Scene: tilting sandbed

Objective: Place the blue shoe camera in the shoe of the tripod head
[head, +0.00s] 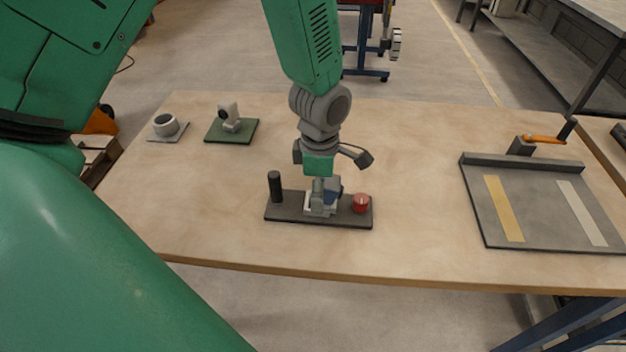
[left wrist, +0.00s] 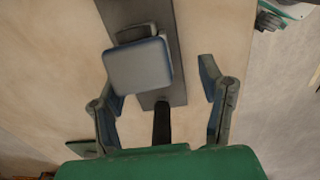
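A dark base plate (head: 288,212) lies on the table, with a black post (head: 275,187) at its left end and a red knob (head: 361,203) at its right. Between them stands a pale tripod head (head: 311,207), partly hidden by my left gripper (head: 321,180), which points down over it. A blue block (head: 334,187), apparently the blue shoe camera, is at the gripper's lower end. The left wrist view shows the block's pale, blue-edged top (left wrist: 138,66) by the spread fingers (left wrist: 163,78), close to the left finger. I cannot tell whether they touch, or whether the block sits in the shoe.
A grey tray (head: 542,215) with two strips is at the right. The table between is clear.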

